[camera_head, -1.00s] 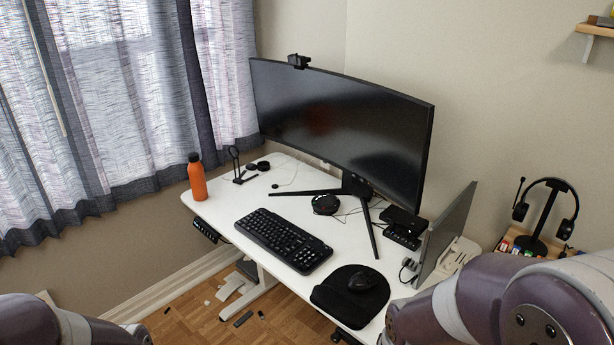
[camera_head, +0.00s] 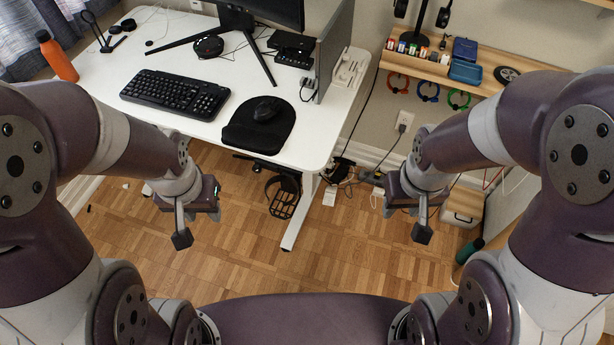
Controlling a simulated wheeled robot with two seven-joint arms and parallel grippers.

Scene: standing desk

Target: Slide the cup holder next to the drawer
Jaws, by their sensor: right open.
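A black openwork holder with a ring and a slotted basket, which looks like the cup holder (camera_head: 283,196), hangs under the front edge of the white desk (camera_head: 210,62). I cannot make out a drawer under the desktop for certain. My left gripper (camera_head: 188,222) hangs in front of the desk, left of the holder and apart from it; its finger gap is not clear. My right gripper (camera_head: 416,218) is open and empty, well to the right of the holder, over the floor.
A keyboard (camera_head: 176,94) and a mouse pad (camera_head: 244,132) lie on the desk. An orange bottle (camera_head: 57,58) stands at the far left. A wooden shelf (camera_head: 432,70) is at the right. Cables (camera_head: 352,172) lie near the wall. The floor ahead is clear.

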